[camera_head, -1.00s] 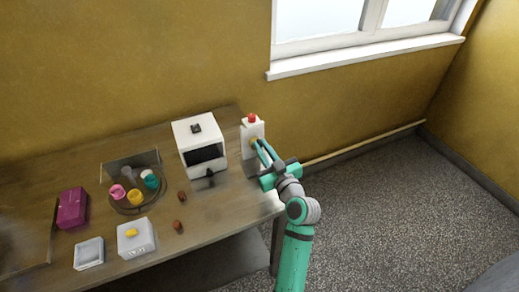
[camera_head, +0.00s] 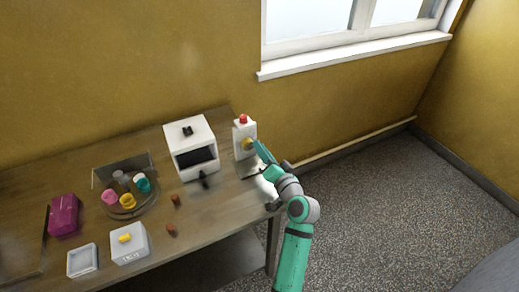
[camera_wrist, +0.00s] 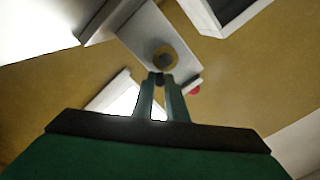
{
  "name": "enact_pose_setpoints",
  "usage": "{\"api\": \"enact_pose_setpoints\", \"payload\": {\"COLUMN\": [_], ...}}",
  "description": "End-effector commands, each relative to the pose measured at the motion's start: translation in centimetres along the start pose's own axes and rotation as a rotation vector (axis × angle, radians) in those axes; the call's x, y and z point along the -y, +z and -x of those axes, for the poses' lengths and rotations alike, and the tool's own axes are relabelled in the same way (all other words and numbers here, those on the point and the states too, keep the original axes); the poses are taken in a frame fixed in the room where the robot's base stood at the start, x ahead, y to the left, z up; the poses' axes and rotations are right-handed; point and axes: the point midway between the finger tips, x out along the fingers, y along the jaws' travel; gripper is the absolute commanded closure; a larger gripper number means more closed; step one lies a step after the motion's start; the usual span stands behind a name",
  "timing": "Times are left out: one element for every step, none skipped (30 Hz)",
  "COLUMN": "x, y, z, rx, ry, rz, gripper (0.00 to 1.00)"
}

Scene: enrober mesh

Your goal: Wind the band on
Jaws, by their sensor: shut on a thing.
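A white upright box (camera_head: 239,143) with a red button (camera_head: 243,118) on top stands at the table's right end, close to the wall. A yellow round knob (camera_head: 248,144) sticks out of its side. The exact contact is small and partly hidden. A white machine (camera_head: 190,130) with a dark opening stands to the left. I cannot make out a band.
A round tray (camera_head: 143,207) holds several coloured cups. Two brown pieces (camera_head: 175,200) lie in front of the machine.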

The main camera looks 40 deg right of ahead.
Motion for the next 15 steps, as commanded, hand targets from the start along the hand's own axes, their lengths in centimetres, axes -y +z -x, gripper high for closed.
{"api": "enact_pose_setpoints", "payload": {"x": [-0.15, -0.21, -0.28, -0.34, -0.39, -0.46, -0.52, -0.57, -0.63, -0.69, -0.74, -0.8, -0.85, -0.9, -0.95], "y": [0.14, 0.17, 0.22, 0.25, 0.28, 0.33, 0.36, 0.39, 0.43, 0.46, 0.49, 0.52, 0.54, 0.56, 0.58], "z": [-0.01, -0.01, -0.02, -0.02, -0.01, -0.01, -0.01, -0.01, -0.01, 0.0, 0.0, 0.0, 0.01, 0.02, 0.02], "rx": [0.002, 0.002, 0.002, 0.002, 0.002, 0.002, 0.002, 0.002, 0.002, 0.002, 0.002, 0.002, 0.002, 0.002, 0.002], "ry": [0.0, 0.0, 0.0, 0.0, 0.0, 0.0, 0.0, 0.0, 0.0, 0.0, 0.0, 0.0, 0.0, 0.001, 0.001], "rz": [-0.044, -0.071, -0.107, -0.133, -0.159, -0.192, -0.215, -0.237, -0.266, -0.287, -0.306, -0.331, -0.348, -0.364, -0.384], "gripper": [1.0, 1.0, 1.0, 1.0, 1.0, 1.0, 1.0, 1.0, 1.0, 1.0, 1.0, 1.0, 1.0, 1.0, 1.0]}}
